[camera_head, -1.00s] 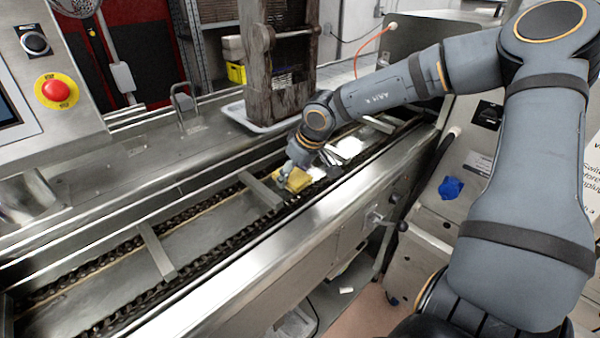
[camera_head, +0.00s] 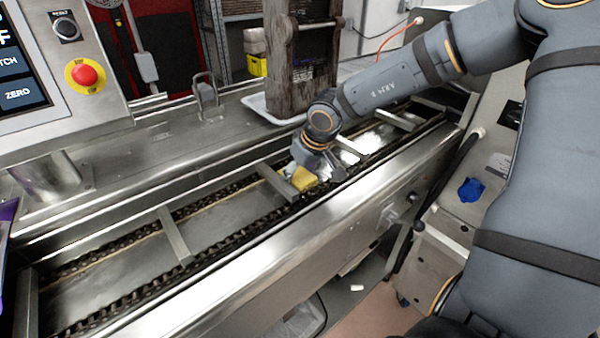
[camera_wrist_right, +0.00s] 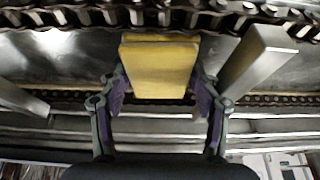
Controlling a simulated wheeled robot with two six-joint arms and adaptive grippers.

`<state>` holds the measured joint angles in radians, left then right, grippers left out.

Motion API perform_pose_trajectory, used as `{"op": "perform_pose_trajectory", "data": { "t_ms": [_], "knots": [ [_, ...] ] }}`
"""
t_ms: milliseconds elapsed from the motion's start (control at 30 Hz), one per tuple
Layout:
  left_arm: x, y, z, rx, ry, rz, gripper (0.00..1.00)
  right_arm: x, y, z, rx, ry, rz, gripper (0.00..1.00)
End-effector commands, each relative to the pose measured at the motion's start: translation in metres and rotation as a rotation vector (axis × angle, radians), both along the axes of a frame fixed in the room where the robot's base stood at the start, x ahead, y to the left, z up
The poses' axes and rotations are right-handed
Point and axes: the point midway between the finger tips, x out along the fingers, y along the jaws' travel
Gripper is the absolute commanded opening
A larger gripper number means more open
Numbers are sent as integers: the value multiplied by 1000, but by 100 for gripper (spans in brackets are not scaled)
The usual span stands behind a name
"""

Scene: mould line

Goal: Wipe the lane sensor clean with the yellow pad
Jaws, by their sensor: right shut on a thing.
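The yellow pad (camera_head: 303,179) is at my right gripper (camera_head: 292,172), low over the conveyor lane. In the right wrist view the yellow pad (camera_wrist_right: 158,68) sits between the two fingers of the right gripper (camera_wrist_right: 160,95), which is shut on it. The pad is close to a metal crossbar (camera_wrist_right: 258,58) and the chain; I cannot tell whether it touches the lane. I cannot make out the lane sensor in either view.
The lane has dark chains (camera_head: 120,305) along both sides and several metal crossbars (camera_head: 176,236). A wooden frame (camera_head: 300,60) stands on a white tray (camera_head: 262,108) behind the lane. A control panel with a red stop button (camera_head: 85,75) is at the left. A blue object (camera_head: 471,190) lies at the right.

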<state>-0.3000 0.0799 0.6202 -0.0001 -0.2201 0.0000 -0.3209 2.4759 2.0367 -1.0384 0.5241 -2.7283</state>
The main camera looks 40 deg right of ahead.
Motion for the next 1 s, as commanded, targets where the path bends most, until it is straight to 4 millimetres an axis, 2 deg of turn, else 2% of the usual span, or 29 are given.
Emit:
{"op": "perform_pose_trajectory", "data": {
  "t_ms": [67,533,867,1000],
  "knots": [
    [0,0,5,0,0,0,40,-2,1,3,1,7,2,38],
    [0,0,57,0,0,0,40,-1,0,59,0,4,1,38],
    [0,0,56,0,0,0,40,-1,0,59,0,3,1,38],
    [0,0,66,0,0,0,40,-1,0,69,0,3,1,38]
  ]
}}
